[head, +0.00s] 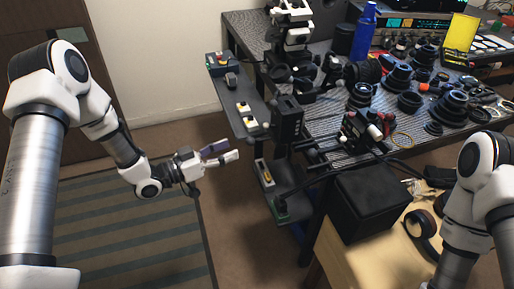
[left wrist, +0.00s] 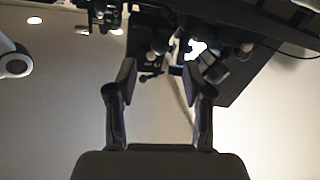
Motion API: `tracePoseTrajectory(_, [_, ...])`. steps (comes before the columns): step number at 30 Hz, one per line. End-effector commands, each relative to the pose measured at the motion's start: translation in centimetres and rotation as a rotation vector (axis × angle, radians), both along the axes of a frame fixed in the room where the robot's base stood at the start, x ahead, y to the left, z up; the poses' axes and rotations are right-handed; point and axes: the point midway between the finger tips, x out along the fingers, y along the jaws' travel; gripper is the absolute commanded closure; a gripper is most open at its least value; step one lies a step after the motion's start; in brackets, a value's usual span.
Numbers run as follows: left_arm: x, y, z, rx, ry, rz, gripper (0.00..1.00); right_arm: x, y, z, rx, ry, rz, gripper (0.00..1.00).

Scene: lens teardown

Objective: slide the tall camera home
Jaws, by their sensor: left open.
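I cannot tell for sure which thing is the tall camera. A tall black boxy unit (head: 288,118) stands upright at the left edge of the workbench, with dark rods running right from near it. A smaller black device with red and white knobs (head: 362,128) sits to its right at the bench's front edge. My left gripper (head: 232,149) is open and empty, in free air left of the bench and apart from the boxy unit. In the left wrist view its two fingers (left wrist: 160,75) are spread with nothing held between them. My right gripper is out of view.
The bench (head: 325,118) carries several black lens parts, a blue bottle (head: 364,32) and a microscope-like stand (head: 294,30). A narrow side shelf (head: 228,92) holds small switch boxes. A black box (head: 370,205) sits on a wooden surface below. The floor left of the bench is clear.

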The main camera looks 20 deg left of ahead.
Motion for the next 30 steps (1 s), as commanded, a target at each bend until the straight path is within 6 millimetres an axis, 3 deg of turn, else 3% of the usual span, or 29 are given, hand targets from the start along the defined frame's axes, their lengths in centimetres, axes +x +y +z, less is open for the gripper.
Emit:
tracePoseTrajectory(12, [4.8,-4.9,0.0,0.005,0.002,-0.004,0.49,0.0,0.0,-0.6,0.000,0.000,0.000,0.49])
tracePoseTrajectory(21, [5.3,-5.4,0.1,0.001,0.004,-0.001,0.49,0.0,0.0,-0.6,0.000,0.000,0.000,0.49])
tracePoseTrajectory(22, [5.3,-5.4,0.1,0.001,0.004,-0.001,0.53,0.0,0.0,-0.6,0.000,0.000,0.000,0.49])
tracePoseTrajectory(26, [5.3,-5.4,0.1,0.002,0.003,-0.001,0.99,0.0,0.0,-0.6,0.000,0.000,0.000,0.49])
tracePoseTrajectory(30, [5.3,-5.4,0.1,0.002,0.003,-0.001,1.00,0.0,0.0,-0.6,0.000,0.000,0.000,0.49])
